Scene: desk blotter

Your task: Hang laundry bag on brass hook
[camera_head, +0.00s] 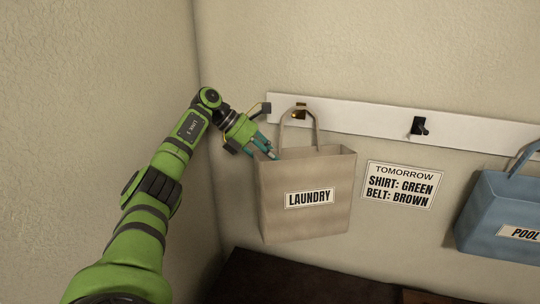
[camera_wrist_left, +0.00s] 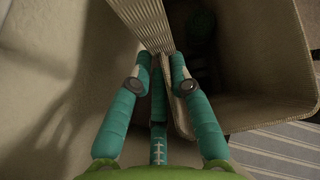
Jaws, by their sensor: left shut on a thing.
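The tan laundry bag (camera_head: 330,177), with a LAUNDRY label, is upright in front of the wall below the white rail. Its strap loop rises to the brass hook (camera_head: 300,114) at the rail's left end. The hook shows inside the top of the loop; I cannot tell whether the strap rests on it. My left gripper (camera_head: 270,153) is at the bag's upper left corner. In the left wrist view its teal fingers (camera_wrist_left: 161,84) are shut on the ribbed strap (camera_wrist_left: 150,24) near the bag's rim. My right gripper is not in view.
A black hook (camera_head: 419,126) is farther right on the rail (camera_head: 365,115). A blue POOL bag (camera_head: 490,205) hangs at the right. A TOMORROW note (camera_head: 399,184) is on the wall between the bags. A dark surface (camera_head: 290,280) lies below. The side wall is close at left.

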